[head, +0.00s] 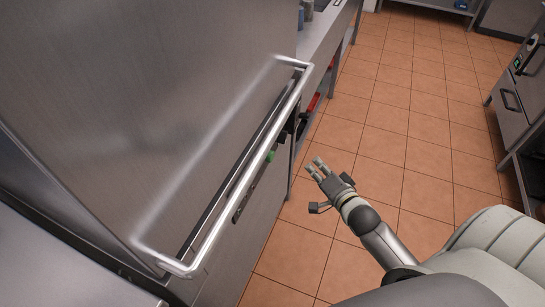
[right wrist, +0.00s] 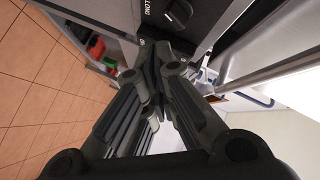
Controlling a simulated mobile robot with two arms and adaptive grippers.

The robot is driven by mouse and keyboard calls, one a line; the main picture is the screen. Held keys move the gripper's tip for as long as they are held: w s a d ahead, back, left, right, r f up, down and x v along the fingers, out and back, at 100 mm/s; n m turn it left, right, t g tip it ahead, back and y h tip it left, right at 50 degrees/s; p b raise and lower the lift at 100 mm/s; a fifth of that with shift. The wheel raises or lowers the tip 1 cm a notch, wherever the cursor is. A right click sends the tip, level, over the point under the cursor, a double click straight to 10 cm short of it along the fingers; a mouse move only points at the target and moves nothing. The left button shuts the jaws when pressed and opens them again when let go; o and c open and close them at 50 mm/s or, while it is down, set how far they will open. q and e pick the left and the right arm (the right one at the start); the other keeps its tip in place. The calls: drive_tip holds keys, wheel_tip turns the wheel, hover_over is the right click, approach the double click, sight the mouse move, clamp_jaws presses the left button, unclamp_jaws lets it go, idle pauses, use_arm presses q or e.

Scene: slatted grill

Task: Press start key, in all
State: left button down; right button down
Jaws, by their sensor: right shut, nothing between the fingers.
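A large steel machine with a long tubular handle (head: 235,175) fills the left of the head view. Its narrow dark control strip runs below the handle. A green key (head: 270,156) shows on that strip, partly behind the handle; I cannot read its label. My right gripper (head: 316,166) is to the right of the strip, apart from it in the head view. In the right wrist view my right gripper (right wrist: 152,58) is shut and empty, pointing at the dark panel. A black knob (right wrist: 180,12) with white lettering is beyond the fingertips. My left gripper is not in view.
The handle bar stands out in front of the strip. A steel counter (head: 325,30) with a lower shelf holding red items lies beyond the machine. Another steel appliance (head: 520,95) stands at the far right. The tiled floor (head: 400,130) between is clear.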

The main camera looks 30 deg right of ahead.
sight(270, 156)
drive_tip(key=w+a+b, duration=0.2)
drive_tip(key=w+a, duration=0.3)
drive_tip(key=w, duration=0.1)
drive_tip(key=shift+w+a, duration=0.25)
drive_tip(key=shift+a, duration=0.05)
idle(1.3)
drive_tip(key=shift+w+a, duration=0.1)
drive_tip(key=shift+w+a+p, duration=0.2)
drive_tip(key=shift+w+p, duration=0.05)
drive_tip(key=shift+p, duration=0.05)
drive_tip(key=shift+w+a, duration=0.55)
drive_tip(key=shift+w, duration=0.1)
idle(1.2)
drive_tip(key=shift+s, duration=0.1)
drive_tip(key=shift+s+d+p, duration=0.55)
drive_tip(key=shift+s+d, duration=0.25)
drive_tip(key=shift+s, duration=0.1)
